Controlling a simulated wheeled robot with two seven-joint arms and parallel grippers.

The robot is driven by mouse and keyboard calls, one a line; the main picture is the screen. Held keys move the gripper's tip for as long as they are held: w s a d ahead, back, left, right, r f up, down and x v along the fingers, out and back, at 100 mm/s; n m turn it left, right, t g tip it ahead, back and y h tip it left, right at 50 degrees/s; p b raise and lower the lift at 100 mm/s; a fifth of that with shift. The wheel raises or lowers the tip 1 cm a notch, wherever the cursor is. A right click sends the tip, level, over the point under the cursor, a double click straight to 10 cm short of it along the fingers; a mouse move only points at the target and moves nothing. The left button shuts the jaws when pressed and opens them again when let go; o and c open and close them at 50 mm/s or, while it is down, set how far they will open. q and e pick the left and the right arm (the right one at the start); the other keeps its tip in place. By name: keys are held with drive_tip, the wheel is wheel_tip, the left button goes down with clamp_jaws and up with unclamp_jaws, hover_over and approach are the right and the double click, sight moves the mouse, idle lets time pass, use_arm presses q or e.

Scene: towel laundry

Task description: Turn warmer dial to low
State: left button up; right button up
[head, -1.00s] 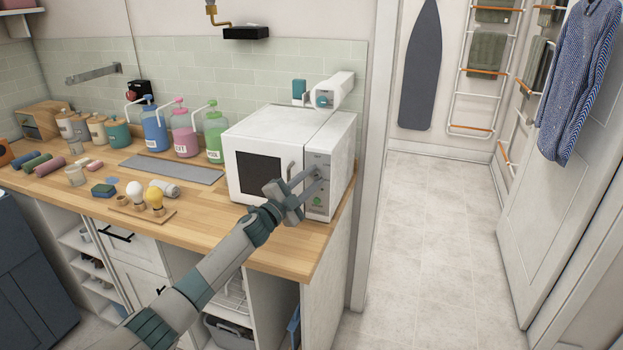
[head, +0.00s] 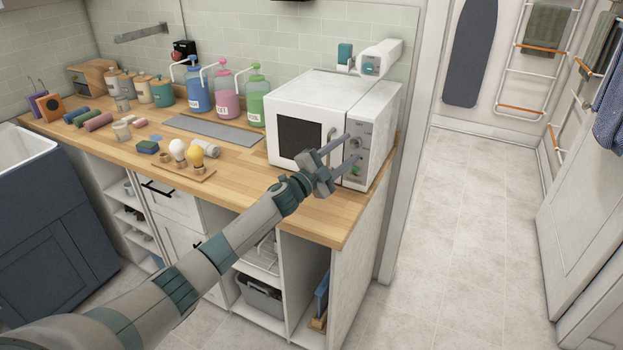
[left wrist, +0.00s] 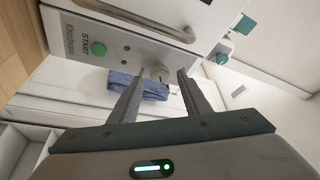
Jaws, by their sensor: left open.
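The warmer (head: 345,92) is a white box with a dark window and a right-hand control panel, at the right end of the counter. Its panel carries a dial (left wrist: 158,72) and a green START button (left wrist: 97,46). My left gripper (head: 349,156) is open in front of the panel, fingers pointing at it. In the left wrist view my left gripper (left wrist: 157,80) has the dial in the gap between its fingertips; I cannot tell whether they touch it. The dial's setting is not readable. My right gripper is not in view.
Pump bottles (head: 226,95) stand left of the warmer on the wooden counter (head: 245,178). A board with bulbs (head: 185,172) lies in front of them. A white device (head: 380,58) is above and behind the warmer. Tiled floor (head: 450,230) is open at right. A blue cloth (left wrist: 150,88) shows beyond the panel.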

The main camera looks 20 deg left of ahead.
use_arm(q)
drive_tip(key=b+v, duration=0.4)
drive_tip(key=v, duration=1)
drive_tip(key=shift+s, duration=0.4)
drive_tip(key=shift+a, duration=0.1)
